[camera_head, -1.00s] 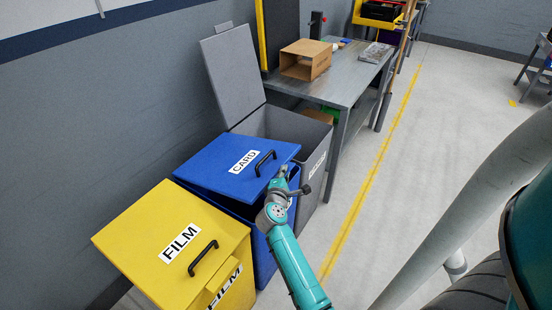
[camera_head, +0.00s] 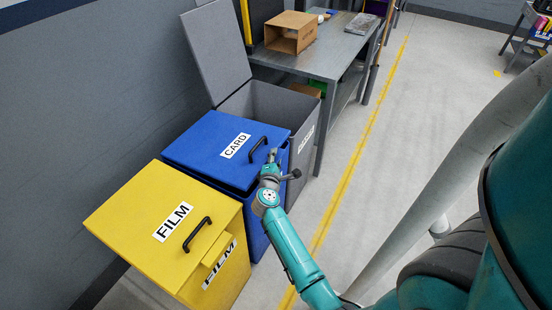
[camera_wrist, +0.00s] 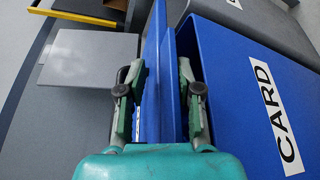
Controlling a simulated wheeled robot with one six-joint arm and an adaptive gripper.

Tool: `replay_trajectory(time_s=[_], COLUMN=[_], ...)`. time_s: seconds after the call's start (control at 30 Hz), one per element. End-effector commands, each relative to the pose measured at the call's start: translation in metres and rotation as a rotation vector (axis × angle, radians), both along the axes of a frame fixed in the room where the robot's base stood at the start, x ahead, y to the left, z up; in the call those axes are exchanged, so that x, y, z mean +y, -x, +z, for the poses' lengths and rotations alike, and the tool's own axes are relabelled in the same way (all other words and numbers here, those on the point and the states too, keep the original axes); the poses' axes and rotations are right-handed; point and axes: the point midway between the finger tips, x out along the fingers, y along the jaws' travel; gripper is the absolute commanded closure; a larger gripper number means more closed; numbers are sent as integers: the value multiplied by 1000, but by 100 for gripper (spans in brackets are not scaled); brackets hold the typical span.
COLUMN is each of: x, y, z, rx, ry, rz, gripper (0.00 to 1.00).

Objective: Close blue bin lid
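The blue bin (camera_head: 258,228) stands between a yellow and a grey bin. Its blue lid (camera_head: 205,145), marked CARD with a black handle (camera_head: 258,148), lies tilted over it, with a dark gap under its front edge. My gripper (camera_head: 273,157) is at the lid's front edge, just right of the handle. In the wrist view my gripper's fingers (camera_wrist: 160,95) are apart, with a thin blue panel, apparently the lid edge-on (camera_wrist: 152,90), between them. I cannot tell whether they touch it. A blue face with a CARD label (camera_wrist: 275,115) fills the right side.
The yellow FILM bin (camera_head: 165,225) is shut, close on the near side. The grey bin (camera_head: 265,105) behind has its lid (camera_head: 215,55) standing open. A metal table (camera_head: 320,60) holds a cardboard box (camera_head: 290,32). Open floor lies right of the bins.

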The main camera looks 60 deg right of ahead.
Motion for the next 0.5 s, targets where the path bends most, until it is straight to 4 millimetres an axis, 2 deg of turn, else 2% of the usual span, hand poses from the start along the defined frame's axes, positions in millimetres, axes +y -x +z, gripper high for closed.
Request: replay_trajectory(time_s=[0.33, 0.5], x=[1, 15], y=[2, 7], z=[0, 1], rx=[-1, 0], ry=[0, -1], rz=[-2, 0], gripper=[67, 67])
